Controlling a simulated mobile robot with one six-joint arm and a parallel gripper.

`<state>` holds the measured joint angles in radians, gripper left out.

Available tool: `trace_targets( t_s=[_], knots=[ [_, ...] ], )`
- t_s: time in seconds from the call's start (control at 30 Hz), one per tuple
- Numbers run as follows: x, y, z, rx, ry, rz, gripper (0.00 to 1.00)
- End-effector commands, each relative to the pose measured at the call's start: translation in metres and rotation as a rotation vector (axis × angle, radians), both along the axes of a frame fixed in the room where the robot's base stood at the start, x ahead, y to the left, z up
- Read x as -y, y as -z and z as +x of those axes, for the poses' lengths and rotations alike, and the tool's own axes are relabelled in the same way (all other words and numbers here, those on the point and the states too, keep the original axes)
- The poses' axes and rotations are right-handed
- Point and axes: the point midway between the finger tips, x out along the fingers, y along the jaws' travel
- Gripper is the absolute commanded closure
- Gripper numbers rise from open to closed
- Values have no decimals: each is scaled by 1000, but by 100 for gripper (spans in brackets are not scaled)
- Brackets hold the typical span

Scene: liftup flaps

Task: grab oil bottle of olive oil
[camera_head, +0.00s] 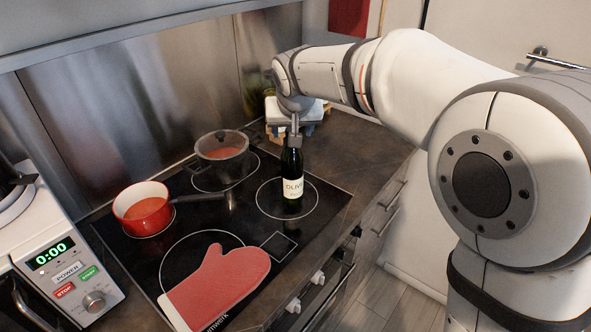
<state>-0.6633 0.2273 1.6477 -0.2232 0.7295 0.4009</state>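The olive oil bottle (292,187), dark with a pale label reading "OLIV…", stands upright on the right part of the black cooktop. My gripper (294,139) points down right at the top of its neck, and its fingers overlap the bottle's top in this view. The fingers are small here, and I cannot tell whether they are shut on the neck or open around it. The bottle's cap is hidden by the gripper.
A red saucepan (143,216) and a grey lidded pot (221,161) stand left of the bottle on the cooktop (247,224). A red oven mitt (222,284) lies at the front. A microwave (73,273) is at left. Dark counter (355,150) is clear right of the bottle.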

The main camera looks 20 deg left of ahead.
Motion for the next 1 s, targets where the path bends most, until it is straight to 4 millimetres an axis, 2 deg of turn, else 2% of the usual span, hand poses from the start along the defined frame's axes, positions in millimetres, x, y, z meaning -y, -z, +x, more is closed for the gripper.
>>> trace_targets(
  t_s=[0.1, 0.6, 0.9, 1.0],
  knots=[
    [-8, 8, 5, 2, -5, 3, 42],
    [-15, 61, 38, 1, -4, 2, 42],
    [-16, 65, 40, 3, -5, 3, 42],
    [-16, 65, 40, 3, -5, 3, 50]
  ],
)
